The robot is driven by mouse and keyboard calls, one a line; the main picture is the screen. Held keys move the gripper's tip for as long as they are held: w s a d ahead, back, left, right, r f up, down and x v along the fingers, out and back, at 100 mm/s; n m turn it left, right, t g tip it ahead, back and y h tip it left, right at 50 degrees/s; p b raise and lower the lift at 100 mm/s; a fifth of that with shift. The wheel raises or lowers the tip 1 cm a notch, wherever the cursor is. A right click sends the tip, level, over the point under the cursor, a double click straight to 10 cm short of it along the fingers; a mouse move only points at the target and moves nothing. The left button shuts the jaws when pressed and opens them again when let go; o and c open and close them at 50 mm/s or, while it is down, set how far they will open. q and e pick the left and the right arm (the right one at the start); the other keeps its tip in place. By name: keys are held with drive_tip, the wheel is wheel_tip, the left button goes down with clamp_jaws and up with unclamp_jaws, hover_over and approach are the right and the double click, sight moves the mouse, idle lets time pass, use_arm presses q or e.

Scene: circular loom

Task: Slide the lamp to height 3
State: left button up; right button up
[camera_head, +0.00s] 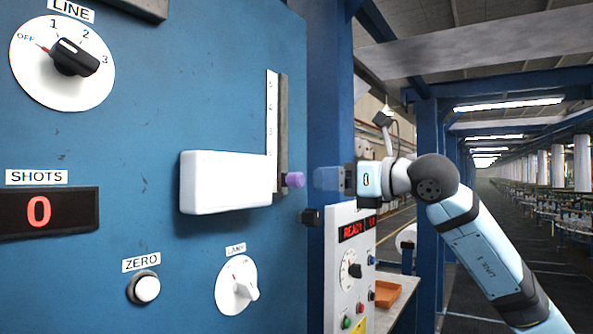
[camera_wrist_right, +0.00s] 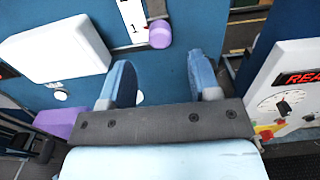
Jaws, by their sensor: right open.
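The white lamp housing (camera_head: 228,183) is on the blue panel, with a purple knob (camera_head: 293,179) at its right, at the lower end of a grey vertical rail (camera_head: 283,130). A white number scale (camera_head: 271,115) runs beside the rail. In the right wrist view the purple knob (camera_wrist_right: 160,33) is beside the mark 1, and the white housing (camera_wrist_right: 55,50) is to its left. My right gripper (camera_head: 327,179) is open and empty, to the right of the knob and apart from it. In its wrist view (camera_wrist_right: 162,78) the knob appears beyond the fingertips. My left gripper is not in view.
A black block (camera_head: 311,216) juts out below the knob. A white control box (camera_head: 350,270) reading READY stands below my right gripper. The blue panel also has a LINE dial (camera_head: 62,62), a SHOTS display (camera_head: 48,213) and a ZERO button (camera_head: 147,288). A blue post (camera_head: 332,90) stands behind.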

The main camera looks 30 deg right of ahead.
sight(302, 177)
drive_tip(key=p+x, duration=0.2)
drive_tip(key=x, duration=0.4)
drive_tip(key=shift+w+a+r, duration=0.1)
drive_tip(key=shift+w, duration=0.05)
drive_tip(key=shift+x, duration=0.8)
drive_tip(key=shift+c, duration=0.5)
clamp_jaws()
